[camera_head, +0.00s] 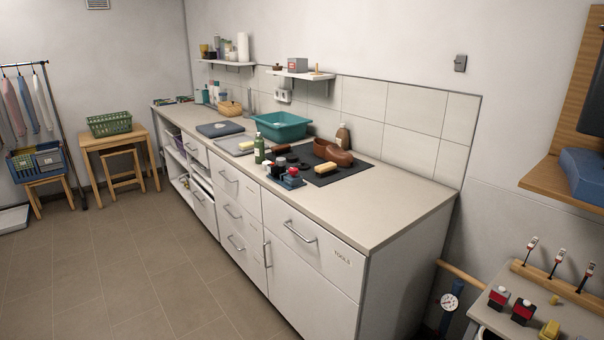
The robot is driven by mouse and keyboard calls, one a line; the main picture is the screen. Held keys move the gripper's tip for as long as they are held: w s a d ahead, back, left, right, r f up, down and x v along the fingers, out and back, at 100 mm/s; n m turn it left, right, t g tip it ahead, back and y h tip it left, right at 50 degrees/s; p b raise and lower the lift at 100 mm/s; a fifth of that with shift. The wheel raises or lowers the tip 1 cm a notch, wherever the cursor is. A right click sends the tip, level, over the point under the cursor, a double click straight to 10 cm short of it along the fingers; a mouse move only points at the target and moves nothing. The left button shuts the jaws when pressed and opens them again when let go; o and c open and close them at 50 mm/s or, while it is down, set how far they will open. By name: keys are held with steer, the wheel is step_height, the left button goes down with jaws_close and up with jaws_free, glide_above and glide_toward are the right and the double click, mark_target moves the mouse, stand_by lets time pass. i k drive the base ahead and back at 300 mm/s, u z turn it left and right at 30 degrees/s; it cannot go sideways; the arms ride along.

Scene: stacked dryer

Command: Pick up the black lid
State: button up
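My gripper is not in view. I cannot pick out a black lid for certain. A cluster of small dark items (290,180), some with red or blue parts, sits on the counter at the left edge of the black mat; they are too small to tell whether one is a lid.
The long counter (385,210) is clear at its near right end. A side table (486,312) with red-and-black items is at lower right. The floor (120,250) in front is open.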

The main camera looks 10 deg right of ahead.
mark_target(302, 166)
steer(key=k, duration=0.8)
steer(key=u, duration=0.45)
steer(key=i, duration=0.7)
steer(key=u, duration=0.35)
steer(key=i, duration=1.7)
steer(key=z, duration=0.25)
